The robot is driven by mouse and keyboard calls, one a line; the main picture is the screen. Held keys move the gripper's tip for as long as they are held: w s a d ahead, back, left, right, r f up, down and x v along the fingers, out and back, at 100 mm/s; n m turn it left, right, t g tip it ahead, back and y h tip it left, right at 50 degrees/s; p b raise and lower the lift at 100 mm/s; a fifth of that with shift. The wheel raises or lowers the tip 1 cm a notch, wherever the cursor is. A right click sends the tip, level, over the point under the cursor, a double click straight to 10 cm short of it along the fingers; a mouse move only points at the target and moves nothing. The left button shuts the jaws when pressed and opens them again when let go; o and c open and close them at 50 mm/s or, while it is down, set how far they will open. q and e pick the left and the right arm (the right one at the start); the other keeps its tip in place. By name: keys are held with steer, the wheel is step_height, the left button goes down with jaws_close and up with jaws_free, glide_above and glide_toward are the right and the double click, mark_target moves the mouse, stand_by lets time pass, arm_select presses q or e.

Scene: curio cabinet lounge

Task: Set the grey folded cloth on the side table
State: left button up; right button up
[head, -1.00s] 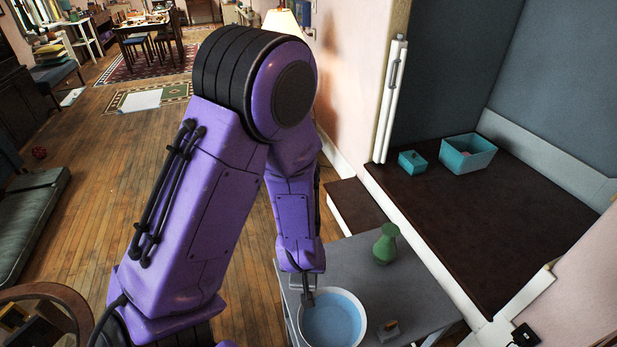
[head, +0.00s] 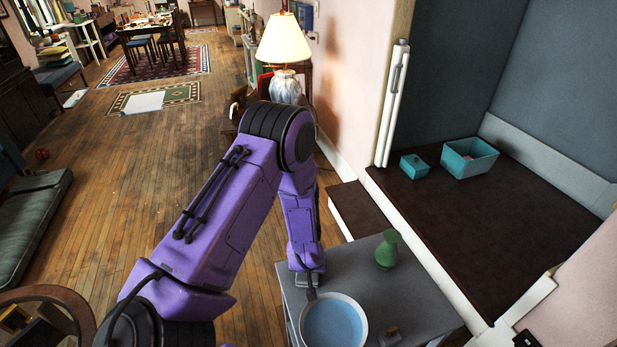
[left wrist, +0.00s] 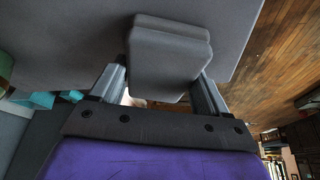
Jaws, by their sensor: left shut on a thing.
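The grey folded cloth (left wrist: 168,45) is a thick, rounded block between the two fingers of my left gripper (left wrist: 165,80) in the left wrist view. The gripper is shut on it. In the head view my left gripper (head: 308,281) is over the far left part of the grey side table (head: 420,300), just behind a round white vessel with a blue inside (head: 334,322). The table top (left wrist: 70,35) lies close beyond the cloth in the wrist view; I cannot tell whether they touch. The cloth is mostly hidden in the head view. My right gripper is out of view.
A green vase (head: 387,250) stands on the table, right of my gripper. A small object (head: 390,337) is near the front edge. A dark ledge to the right holds a teal lidded box (head: 414,166) and a teal bin (head: 468,158). A lit lamp (head: 284,45) stands behind my arm.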

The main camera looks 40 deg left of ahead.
arm_select(q)
steer(key=o, duration=1.4)
steer(key=p+v, duration=0.1)
steer(key=v, duration=1.1)
steer(key=shift+w, duration=0.1)
